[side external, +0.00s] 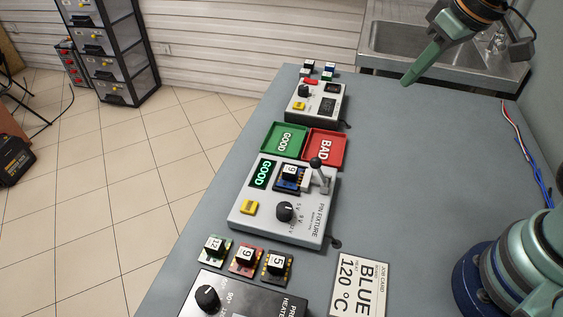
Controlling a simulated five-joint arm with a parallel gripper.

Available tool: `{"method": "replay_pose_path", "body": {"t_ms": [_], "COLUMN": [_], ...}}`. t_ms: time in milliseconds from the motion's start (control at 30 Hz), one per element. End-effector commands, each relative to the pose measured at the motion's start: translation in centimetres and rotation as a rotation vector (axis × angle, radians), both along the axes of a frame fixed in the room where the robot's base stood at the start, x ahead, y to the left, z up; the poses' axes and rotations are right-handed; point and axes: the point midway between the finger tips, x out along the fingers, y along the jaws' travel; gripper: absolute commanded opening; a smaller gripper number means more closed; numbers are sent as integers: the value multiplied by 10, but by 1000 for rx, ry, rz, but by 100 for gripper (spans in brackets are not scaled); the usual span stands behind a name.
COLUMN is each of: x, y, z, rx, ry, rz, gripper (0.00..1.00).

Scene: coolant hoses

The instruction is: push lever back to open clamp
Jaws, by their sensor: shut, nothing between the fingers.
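The grey pin fixture (262,222) stands on the bench in the middle of the side external view. A blue board with a white numbered block (290,171) sits in the fixture beside the clamp. The fixture's display (263,174) shows GOOD in green. My gripper (406,81) is shut and empty, high at the upper right, well apart from the lever.
A green GOOD tray (276,151) and a red BAD tray (342,151) lie behind the fixture. Another grey device (316,115) stands farther back. Several numbered boards, a black heater box (240,301) and a job card (359,284) are in front. The bench right of the fixture is clear.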

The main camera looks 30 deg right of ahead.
Motion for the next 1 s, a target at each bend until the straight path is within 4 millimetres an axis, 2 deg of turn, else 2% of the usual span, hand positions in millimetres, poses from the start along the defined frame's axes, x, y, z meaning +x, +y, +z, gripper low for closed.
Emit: {"method": "replay_pose_path", "body": {"t_ms": [267, 600, 800, 1000], "x": [42, 82, 95, 99], "y": [48, 118, 156, 177], "z": [-6, -38, -64, -81], "rx": [-32, -79, -107, -124], "ry": [110, 234, 293, 326], "rz": [162, 353, 448, 501], "gripper": [0, 0, 0, 0]}}
